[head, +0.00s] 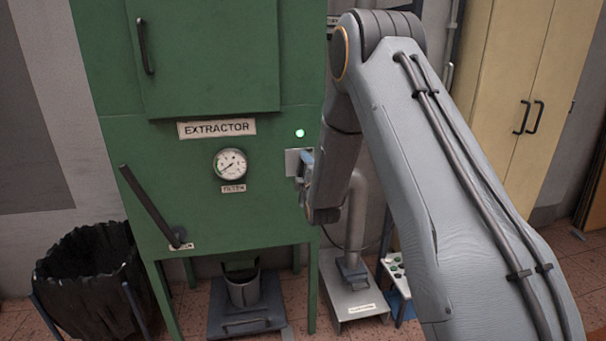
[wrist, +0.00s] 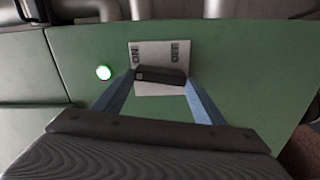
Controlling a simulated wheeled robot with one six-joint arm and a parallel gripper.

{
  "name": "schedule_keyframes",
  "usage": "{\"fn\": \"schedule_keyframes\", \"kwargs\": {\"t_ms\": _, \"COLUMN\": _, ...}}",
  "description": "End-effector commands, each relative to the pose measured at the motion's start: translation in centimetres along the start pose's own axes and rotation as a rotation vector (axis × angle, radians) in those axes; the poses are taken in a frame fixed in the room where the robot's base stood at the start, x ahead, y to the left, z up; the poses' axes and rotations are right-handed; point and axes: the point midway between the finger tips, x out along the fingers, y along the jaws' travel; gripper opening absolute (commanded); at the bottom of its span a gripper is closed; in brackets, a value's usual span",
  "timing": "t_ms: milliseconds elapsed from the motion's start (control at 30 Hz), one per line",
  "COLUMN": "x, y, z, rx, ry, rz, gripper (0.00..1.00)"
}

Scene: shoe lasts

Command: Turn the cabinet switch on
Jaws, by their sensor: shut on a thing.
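The cabinet (head: 215,215) is green and labelled EXTRACTOR. Its switch plate (head: 291,158) is on the right of the front, and also shows in the wrist view (wrist: 147,88) with ON at left and OFF at right. The black switch knob (wrist: 160,76) lies nearly crosswise below these words, with a small pale mark near its left end, on the ON side. My gripper (head: 303,166) is at the plate, its blue fingers at both ends of the knob, shut on it. The round lamp (head: 300,133) above the plate glows green, also in the wrist view (wrist: 103,72).
A gauge (head: 230,164) and a dark lever (head: 150,207) are on the cabinet front. A black-lined bin (head: 90,265) stands at left. A metal pedestal (head: 352,295) with a pipe stands right of the cabinet. A yellow locker (head: 510,90) is at the far right.

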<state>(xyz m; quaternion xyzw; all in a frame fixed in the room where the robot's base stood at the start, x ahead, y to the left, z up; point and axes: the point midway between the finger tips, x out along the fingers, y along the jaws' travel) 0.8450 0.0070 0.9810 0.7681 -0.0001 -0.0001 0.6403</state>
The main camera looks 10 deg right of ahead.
Motion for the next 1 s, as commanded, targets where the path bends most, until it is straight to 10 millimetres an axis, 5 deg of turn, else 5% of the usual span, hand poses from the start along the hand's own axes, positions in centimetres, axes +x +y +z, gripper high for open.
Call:
{"fn": "schedule_keyframes", "kwargs": {"t_ms": 400, "x": 0.02, "y": -0.07, "z": -0.09, "rx": -0.176, "ry": 0.002, "rz": 0.001, "gripper": 0.42}}
{"fn": "schedule_keyframes", "kwargs": {"t_ms": 933, "x": 0.01, "y": -0.06, "z": -0.11, "rx": -0.198, "ry": 0.002, "rz": 0.001, "gripper": 0.42}}
{"fn": "schedule_keyframes", "kwargs": {"t_ms": 967, "x": 0.01, "y": -0.06, "z": -0.11, "rx": -0.198, "ry": 0.002, "rz": 0.001, "gripper": 0.69}}
{"fn": "schedule_keyframes", "kwargs": {"t_ms": 1000, "x": 0.01, "y": -0.07, "z": -0.10, "rx": -0.198, "ry": 0.002, "rz": 0.001, "gripper": 0.76}}
